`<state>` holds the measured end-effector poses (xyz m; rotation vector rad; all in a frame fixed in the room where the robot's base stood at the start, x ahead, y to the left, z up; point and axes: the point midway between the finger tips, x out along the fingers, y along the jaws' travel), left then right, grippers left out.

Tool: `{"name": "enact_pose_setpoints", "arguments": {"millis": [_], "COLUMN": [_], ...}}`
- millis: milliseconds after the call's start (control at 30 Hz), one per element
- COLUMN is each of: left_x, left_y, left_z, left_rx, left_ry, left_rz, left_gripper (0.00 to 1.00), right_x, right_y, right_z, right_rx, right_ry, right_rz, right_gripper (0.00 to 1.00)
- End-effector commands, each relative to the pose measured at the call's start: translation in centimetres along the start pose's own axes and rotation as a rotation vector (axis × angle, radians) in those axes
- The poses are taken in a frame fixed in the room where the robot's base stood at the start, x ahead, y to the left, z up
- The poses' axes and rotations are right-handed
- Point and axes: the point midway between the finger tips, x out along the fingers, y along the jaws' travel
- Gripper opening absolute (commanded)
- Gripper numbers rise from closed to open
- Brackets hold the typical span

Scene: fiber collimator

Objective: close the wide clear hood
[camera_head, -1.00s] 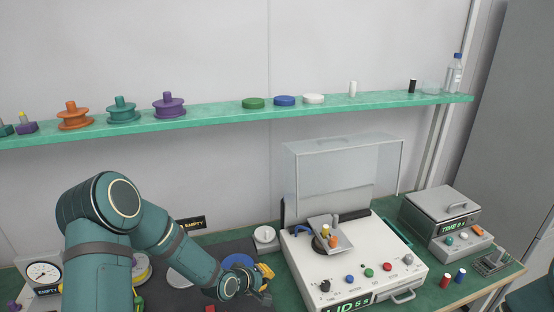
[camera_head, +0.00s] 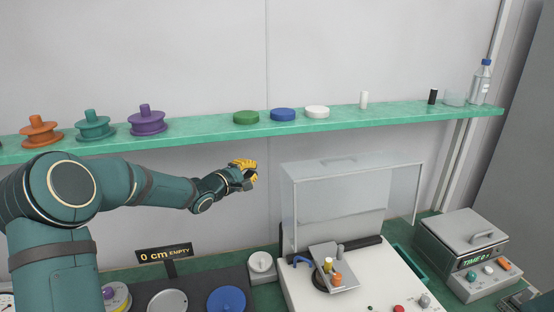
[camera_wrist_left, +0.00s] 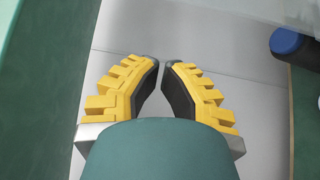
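The wide clear hood (camera_head: 340,200) stands raised at the back of the white machine (camera_head: 385,275), upright, with its handle (camera_head: 338,161) at the top. Under it on the machine sits a tilted grey plate (camera_head: 331,272) with yellow and orange knobs. My left gripper (camera_head: 252,170) is in the air just left of the hood's upper left edge, apart from it in the picture. In the left wrist view its yellow fingers (camera_wrist_left: 162,65) are brought together at the tips with nothing between them. My right gripper is not in view.
A green shelf (camera_head: 210,131) with spools, coloured discs and a bottle (camera_head: 480,82) runs above the hood. A grey lidded box (camera_head: 465,240) stands right of the machine.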

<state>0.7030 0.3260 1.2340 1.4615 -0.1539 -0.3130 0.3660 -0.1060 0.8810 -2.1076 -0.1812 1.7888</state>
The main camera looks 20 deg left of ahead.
Motion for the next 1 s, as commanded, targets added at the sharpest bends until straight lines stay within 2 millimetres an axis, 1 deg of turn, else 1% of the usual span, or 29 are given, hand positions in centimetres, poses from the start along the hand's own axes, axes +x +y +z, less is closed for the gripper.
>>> {"name": "enact_pose_setpoints", "arguments": {"millis": [167, 400, 500, 767, 1000], "left_x": [1.4, 5.7, 7.2, 10.2, 8.5], "left_y": [-0.1, -0.1, -0.1, -0.1, -0.1], "left_z": [0.1, 0.1, 0.1, 0.1, 1.9], "left_rx": [-0.001, -0.001, -0.001, -0.001, -0.001], "left_ry": [-0.002, -0.002, -0.002, -0.001, -0.001], "left_rz": [0.0, -0.001, 0.0, -0.002, -0.002], "left_gripper": [0.0, 0.0, 0.0, 0.0, 0.0], "right_x": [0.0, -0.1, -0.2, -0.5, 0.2], "right_y": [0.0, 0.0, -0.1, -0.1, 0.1], "right_z": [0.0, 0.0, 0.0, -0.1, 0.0], "right_rx": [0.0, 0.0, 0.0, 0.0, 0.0], "right_ry": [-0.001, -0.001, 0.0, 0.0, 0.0], "right_rz": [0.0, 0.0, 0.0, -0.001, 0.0], "right_gripper": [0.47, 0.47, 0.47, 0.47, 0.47]}}
